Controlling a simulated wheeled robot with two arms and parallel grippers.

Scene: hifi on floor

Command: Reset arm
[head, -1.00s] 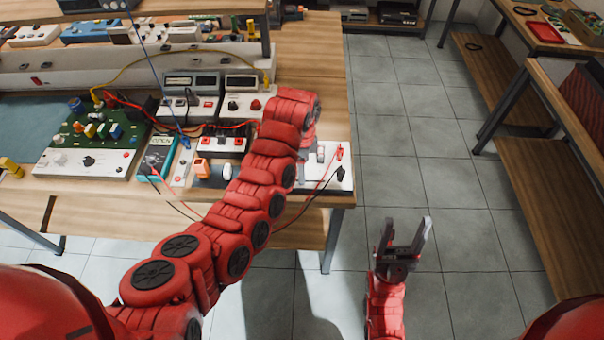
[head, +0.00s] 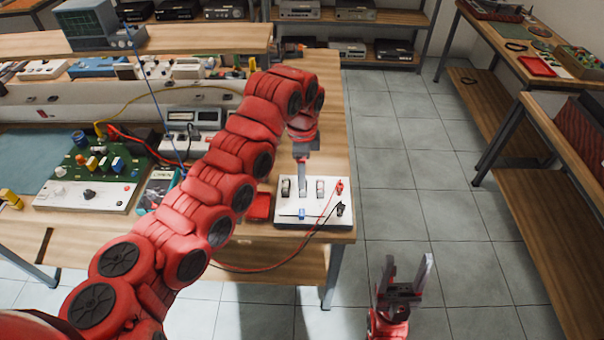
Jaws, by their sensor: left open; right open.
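My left arm reaches in from the lower left across the workbench. Its gripper (head: 302,180) points down over a white panel box (head: 318,213) at the bench's right corner; its fingers are seen nearly edge-on, and it is open. Nothing shows between the fingers. I cannot tell whether the fingertips touch the box. The box carries several silver-grey parts, a small blue part and a red and a black lead at its right side. My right gripper (head: 404,272) is open and empty, pointing up above the tiled floor, right of the bench.
The workbench (head: 338,130) holds a green circuit board (head: 100,160) and meters, partly hidden by my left arm. A raised shelf (head: 200,42) runs along its back. A shelf with devices (head: 350,75) stands behind. Wooden benches (head: 560,180) line the right. Tiled floor between is free.

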